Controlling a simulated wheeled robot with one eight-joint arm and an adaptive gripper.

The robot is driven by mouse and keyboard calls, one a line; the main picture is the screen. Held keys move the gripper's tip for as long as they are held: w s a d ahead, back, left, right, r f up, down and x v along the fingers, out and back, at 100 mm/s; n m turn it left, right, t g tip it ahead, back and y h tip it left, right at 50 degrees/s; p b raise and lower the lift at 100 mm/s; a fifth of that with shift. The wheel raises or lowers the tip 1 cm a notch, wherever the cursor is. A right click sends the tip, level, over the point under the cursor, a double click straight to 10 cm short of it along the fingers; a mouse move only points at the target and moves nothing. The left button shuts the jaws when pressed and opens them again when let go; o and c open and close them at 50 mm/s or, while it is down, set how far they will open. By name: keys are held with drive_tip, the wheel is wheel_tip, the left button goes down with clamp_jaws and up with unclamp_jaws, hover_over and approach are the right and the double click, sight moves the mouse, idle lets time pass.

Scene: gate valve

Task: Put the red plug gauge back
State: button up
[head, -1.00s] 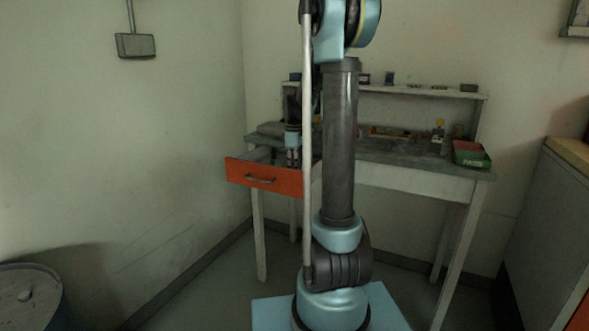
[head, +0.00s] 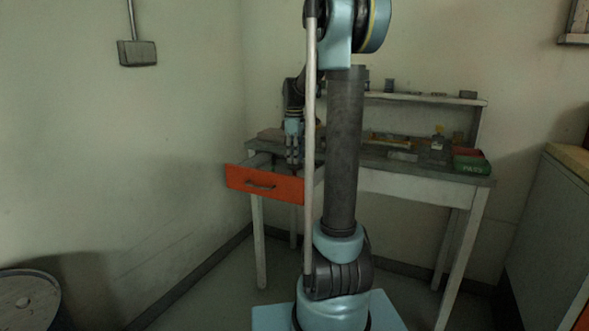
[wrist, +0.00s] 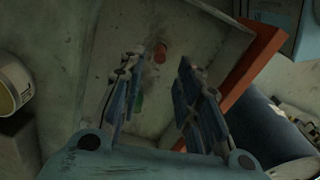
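The drawer with an orange front (head: 264,184) is pulled out at the left end of the workbench. In the wrist view, a small red round piece (wrist: 160,52), which looks like the red plug gauge, is on the grey drawer floor (wrist: 190,38). My gripper (wrist: 157,98) is over the drawer with its two fingers spread apart and nothing seen between them. The red piece appears beyond the fingertips, apart from them. In the head view my gripper (head: 293,160) points down above the drawer; the drawer's inside is mostly hidden by its front.
A yellow-and-white round item (wrist: 12,85) is at left. The workbench (head: 420,188) bears a green-and-red box (head: 471,161) at its right end. My arm hides the bench's middle.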

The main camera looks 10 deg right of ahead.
sight(295, 171)
wheel_tip(295, 171, up, 4)
drive_tip(key=s+m, duration=0.3)
drive_tip(key=s, duration=0.7)
drive_tip(key=s+f+m+t, duration=0.1)
drive_tip(key=s+f+m, duration=0.3)
drive_tip(key=s+f, duration=0.5)
drive_tip(key=s+f+m+t, duration=0.1)
drive_tip(key=s+f+m, duration=0.4)
drive_tip(key=s+f, duration=0.4)
drive_tip(key=s, duration=0.6)
drive_tip(key=shift+s+f+m, duration=0.25)
drive_tip(key=shift+s+m, duration=0.05)
drive_tip(key=shift+s, duration=0.1)
drive_tip(key=shift+o, duration=0.3)
drive_tip(key=shift+d, duration=0.15)
